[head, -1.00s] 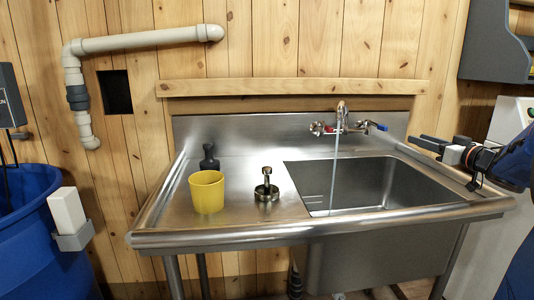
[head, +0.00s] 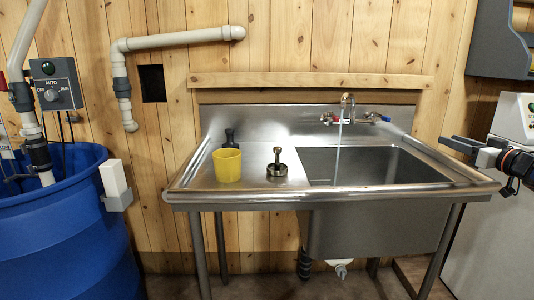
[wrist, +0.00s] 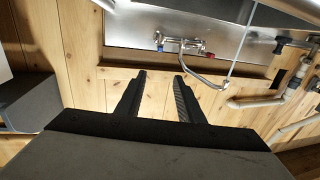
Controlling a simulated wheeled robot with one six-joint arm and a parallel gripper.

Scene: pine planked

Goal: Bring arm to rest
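My gripper (head: 462,149) shows at the right edge of the head view, in front of the right end of the steel sink and apart from it. In the wrist view its two dark fingers (wrist: 160,76) stand apart with nothing between them, so it is open and empty. Beyond the fingertips that view shows pine wall and the tap (wrist: 186,44), seen upside down. Most of my arm lies outside the head view.
The steel sink (head: 330,196) has a yellow cup (head: 227,165), a dark bottle (head: 230,138) and a brass-coloured strainer piece (head: 277,163) on its left drainboard. Water runs from the tap (head: 346,108). A blue tub (head: 60,225) stands left, a pale cabinet (head: 490,210) right. Floor shows below the sink.

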